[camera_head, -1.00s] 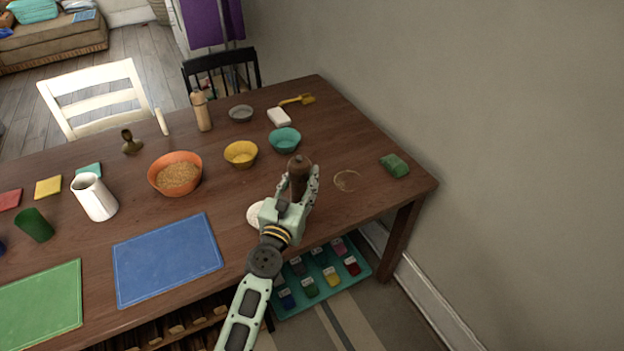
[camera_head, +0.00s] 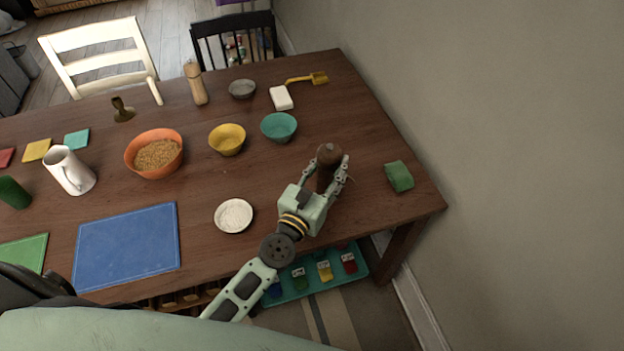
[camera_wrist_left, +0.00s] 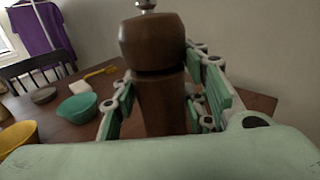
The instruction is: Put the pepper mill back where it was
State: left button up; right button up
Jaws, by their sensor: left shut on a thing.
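The dark brown pepper mill (camera_head: 328,155) is upright near the right end of the wooden table (camera_head: 290,180). My left gripper (camera_head: 333,176) is shut around its body. In the left wrist view the mill (camera_wrist_left: 155,42) stands between the gripper's fingers (camera_wrist_left: 162,108), with its knob and head above them. Its base is hidden, so I cannot tell whether it touches the table. The pale ring mark seen earlier on the tabletop is now out of sight around the mill and gripper. My right gripper is not in view.
A green block (camera_head: 398,176) lies right of the mill, near the table edge. A teal bowl (camera_head: 279,127), yellow bowl (camera_head: 227,140) and white-filled dish (camera_head: 233,215) stand to the left. The wall rises at right.

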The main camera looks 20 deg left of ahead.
pick_arm(q)
jog(key=w+a+f+b, duration=0.1)
jog(key=a+f+b, duration=0.1)
jog(key=f, duration=0.1)
jog(key=w+a+f+b, duration=0.1)
jog(key=a+f+b, duration=0.1)
jog(key=b, duration=0.1)
jog(key=w+a+f+b, duration=0.1)
jog(key=a+f+b, duration=0.1)
jog(key=f, duration=0.1)
jog(key=shift+w+f+b, duration=0.3)
jog(key=shift+w+b, duration=0.1)
jog(key=shift+r, duration=0.15)
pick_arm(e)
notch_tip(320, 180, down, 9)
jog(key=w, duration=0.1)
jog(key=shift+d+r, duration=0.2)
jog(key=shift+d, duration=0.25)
pick_arm(q)
jog(key=o, duration=1)
jog(key=shift+f, duration=0.2)
jog(key=o, duration=0.5)
jog(key=shift+c, duration=0.2)
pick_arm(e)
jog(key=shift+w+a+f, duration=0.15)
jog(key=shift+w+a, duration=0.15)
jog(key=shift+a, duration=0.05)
